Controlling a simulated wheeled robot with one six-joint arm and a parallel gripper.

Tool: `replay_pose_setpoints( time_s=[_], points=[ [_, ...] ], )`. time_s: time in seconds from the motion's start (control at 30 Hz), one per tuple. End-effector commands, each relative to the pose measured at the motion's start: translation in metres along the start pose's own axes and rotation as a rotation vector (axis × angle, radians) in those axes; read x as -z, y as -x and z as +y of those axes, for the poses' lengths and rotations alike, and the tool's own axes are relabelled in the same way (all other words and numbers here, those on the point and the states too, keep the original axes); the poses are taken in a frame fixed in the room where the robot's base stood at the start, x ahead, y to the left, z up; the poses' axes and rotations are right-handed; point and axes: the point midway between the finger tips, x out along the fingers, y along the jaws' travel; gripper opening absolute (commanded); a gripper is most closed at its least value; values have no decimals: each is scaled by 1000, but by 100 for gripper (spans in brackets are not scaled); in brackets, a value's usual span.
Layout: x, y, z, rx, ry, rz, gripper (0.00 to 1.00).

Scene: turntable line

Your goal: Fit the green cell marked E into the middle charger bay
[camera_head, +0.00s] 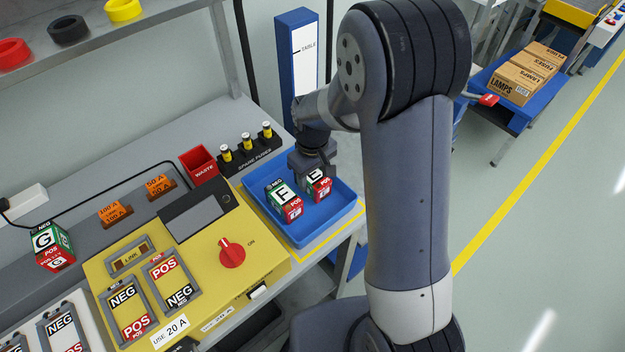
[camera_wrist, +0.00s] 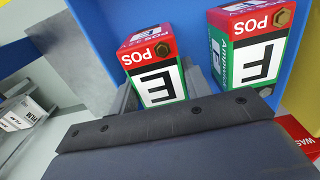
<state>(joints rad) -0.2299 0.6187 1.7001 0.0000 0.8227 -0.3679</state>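The cell marked E (camera_head: 319,184), with red POS end and green sides, stands in the blue tray (camera_head: 352,210). It also shows in the wrist view (camera_wrist: 156,68), its lettered face toward my gripper. My gripper (camera_head: 315,168) is down at this cell and covers part of it. In the wrist view its grey fingers flank the cell; whether they press on it is unclear. At the lower left are a pale panel with bays (camera_head: 62,330), cut off by the picture edge, and a yellow unit (camera_head: 195,268) with two bays marked NEG and POS. Which bay is the middle one is unclear.
A cell marked F (camera_head: 284,201) stands close beside E in the tray. A cell marked G (camera_head: 50,246) is at the left. A red waste bin (camera_head: 199,164) and spare fuses (camera_head: 247,150) stand behind the tray. A red knob (camera_head: 232,252) rises from the yellow unit.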

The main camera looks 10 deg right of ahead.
Motion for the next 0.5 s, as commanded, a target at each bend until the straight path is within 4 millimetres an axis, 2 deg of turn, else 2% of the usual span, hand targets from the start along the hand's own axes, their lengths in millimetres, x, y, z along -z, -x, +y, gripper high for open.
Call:
replay_pose_setpoints(
  time_s=[0.07,0.5],
  points=[
    [0,0,0,0,0,0,39],
    [0,0,0,0,0,0,4]
  ],
)
